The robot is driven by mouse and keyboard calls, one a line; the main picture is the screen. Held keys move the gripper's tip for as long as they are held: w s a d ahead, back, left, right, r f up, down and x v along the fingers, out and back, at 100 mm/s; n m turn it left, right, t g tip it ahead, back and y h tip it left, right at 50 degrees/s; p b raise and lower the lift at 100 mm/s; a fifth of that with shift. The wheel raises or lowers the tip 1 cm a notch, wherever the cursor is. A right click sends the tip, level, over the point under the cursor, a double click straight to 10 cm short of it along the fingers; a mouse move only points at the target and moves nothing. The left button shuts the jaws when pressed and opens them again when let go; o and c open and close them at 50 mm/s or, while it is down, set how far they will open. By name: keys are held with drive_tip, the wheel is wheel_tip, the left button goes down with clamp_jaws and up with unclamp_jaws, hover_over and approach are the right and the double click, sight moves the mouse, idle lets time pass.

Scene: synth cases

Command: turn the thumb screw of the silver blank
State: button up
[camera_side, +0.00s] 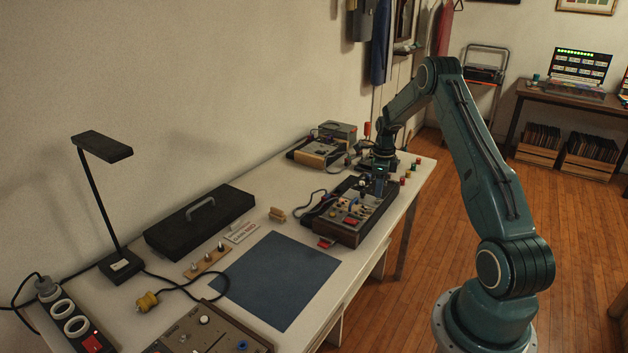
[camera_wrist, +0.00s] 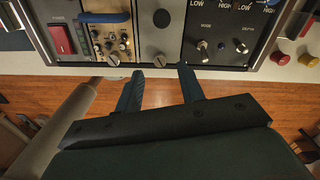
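The silver blank (camera_wrist: 150,38) is a plain narrow grey panel in the wrist view, between a gold-toned module and a black one. A dark round spot sits near its top. Its slotted thumb screw (camera_wrist: 160,60) is at its lower edge. My gripper (camera_wrist: 160,73) is open, with its two dark blue fingers apart and nothing seen between them. The fingertips are just below the thumb screw in the picture, one to each side; I cannot tell the height gap. In the side view my gripper (camera_side: 378,184) points down over the dark case (camera_side: 345,232), where the blank is too small to make out.
Left of the blank are a gold-toned module (camera_wrist: 118,46) with a blue handle (camera_wrist: 104,17) and a red power switch (camera_wrist: 60,38). A toggle-switch module (camera_wrist: 222,35) is to its right. Red (camera_wrist: 279,58) and yellow knobs lie beyond. A blue mat (camera_side: 275,280) lies clear.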

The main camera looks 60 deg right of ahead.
sight(378, 201)
drive_tip(key=shift+f, duration=1.7)
clamp_jaws()
